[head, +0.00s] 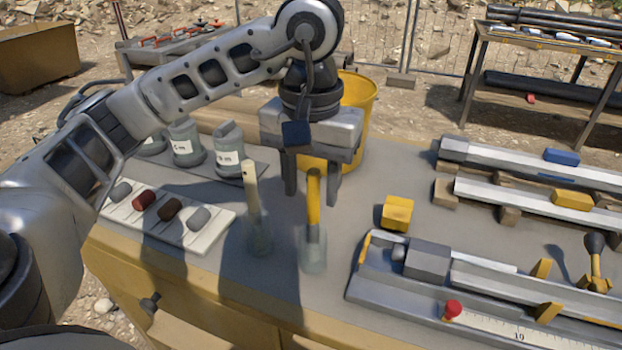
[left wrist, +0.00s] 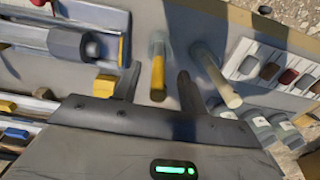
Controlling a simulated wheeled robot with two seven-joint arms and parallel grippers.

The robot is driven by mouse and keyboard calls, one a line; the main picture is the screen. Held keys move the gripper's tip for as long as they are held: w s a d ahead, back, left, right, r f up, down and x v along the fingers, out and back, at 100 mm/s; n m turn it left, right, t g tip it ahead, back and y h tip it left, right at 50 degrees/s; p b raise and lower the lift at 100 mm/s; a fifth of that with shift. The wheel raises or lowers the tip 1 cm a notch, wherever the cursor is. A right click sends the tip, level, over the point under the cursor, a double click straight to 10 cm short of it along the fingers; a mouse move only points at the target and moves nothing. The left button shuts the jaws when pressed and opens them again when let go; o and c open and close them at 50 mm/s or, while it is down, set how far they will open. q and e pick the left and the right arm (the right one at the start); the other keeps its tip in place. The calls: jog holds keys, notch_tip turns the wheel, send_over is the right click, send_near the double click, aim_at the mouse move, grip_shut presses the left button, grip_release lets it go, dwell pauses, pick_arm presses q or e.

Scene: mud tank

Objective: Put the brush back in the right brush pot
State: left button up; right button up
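A brush with a yellow handle (head: 313,203) stands upright in the right clear brush pot (head: 312,254); its handle also shows in the left wrist view (left wrist: 157,78). A second brush with a cream handle (head: 251,187) stands in the left brush pot (head: 259,238). My left gripper (head: 312,192) is open above the right pot. Its two fingers are on either side of the yellow handle, with visible gaps in the left wrist view (left wrist: 158,90). The bristles are hard to make out inside the pot. My right gripper is not in view.
A white tray with several coloured samples (head: 180,219) and labelled grey jars (head: 187,143) are at left. A yellow bucket (head: 358,103) stands behind my gripper. A yellow block (head: 396,213), metal rails (head: 520,190) and a ruler device (head: 430,262) fill the right side.

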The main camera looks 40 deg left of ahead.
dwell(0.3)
pick_arm(q)
notch_tip(320, 180, up, 16)
jog(key=p, duration=0.5)
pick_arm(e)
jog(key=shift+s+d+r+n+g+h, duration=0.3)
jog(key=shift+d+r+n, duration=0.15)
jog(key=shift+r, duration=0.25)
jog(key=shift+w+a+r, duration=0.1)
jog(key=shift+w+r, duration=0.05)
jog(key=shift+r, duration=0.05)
